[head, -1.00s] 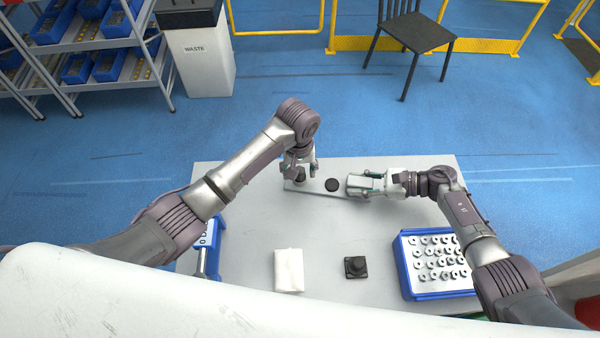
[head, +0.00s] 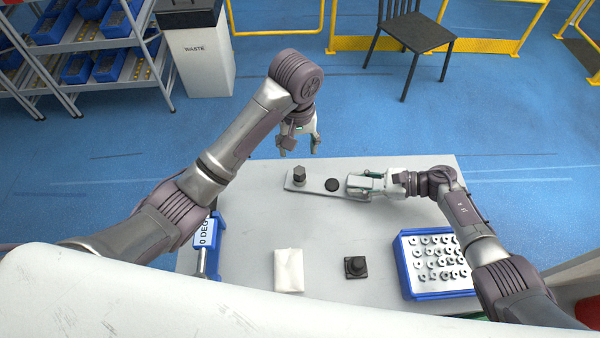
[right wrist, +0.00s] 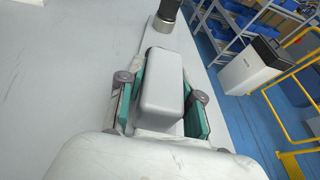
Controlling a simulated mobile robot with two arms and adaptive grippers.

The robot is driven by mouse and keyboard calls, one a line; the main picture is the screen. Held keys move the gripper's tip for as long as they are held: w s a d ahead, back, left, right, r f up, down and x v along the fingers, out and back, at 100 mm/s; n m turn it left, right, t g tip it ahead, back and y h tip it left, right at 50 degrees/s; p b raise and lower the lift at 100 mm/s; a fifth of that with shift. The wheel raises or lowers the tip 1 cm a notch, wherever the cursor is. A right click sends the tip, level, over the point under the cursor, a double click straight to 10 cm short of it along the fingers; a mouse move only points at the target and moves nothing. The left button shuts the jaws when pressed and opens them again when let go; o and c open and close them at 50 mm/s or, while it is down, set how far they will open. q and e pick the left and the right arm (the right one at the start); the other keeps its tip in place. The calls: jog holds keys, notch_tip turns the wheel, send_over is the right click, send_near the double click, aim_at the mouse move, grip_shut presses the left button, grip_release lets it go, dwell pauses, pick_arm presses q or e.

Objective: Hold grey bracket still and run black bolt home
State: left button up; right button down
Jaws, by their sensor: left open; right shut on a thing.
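The grey bracket (head: 316,184) lies flat near the far edge of the table. The black bolt (head: 299,174) stands upright at the bracket's left end, its head above the plate; how deep it sits is hidden. A dark round spot (head: 332,185) shows on the bracket's middle. My right gripper (head: 358,184) is shut on the bracket's right end. In the right wrist view the fingers (right wrist: 165,95) clasp a grey block of the bracket (right wrist: 167,80), with the bolt (right wrist: 165,14) beyond. My left gripper (head: 299,145) is open and empty, raised above and behind the bolt, apart from it.
On the table (head: 240,240) are a white block (head: 288,270), a black square-based part (head: 355,267), and a blue tray (head: 403,270) of several ring parts at the right. A blue labelled holder (head: 208,248) stands at left.

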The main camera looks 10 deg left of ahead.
jog(key=shift+d+f, duration=0.15)
jog(key=shift+f, duration=0.1)
jog(key=c, duration=1.2)
grip_release()
jog(key=o, duration=0.5)
jog(key=shift+w, duration=0.15)
jog(key=shift+r, duration=0.15)
jog(key=shift+d+r, duration=0.2)
jog(key=shift+d, duration=0.2)
jog(key=v, duration=1.1)
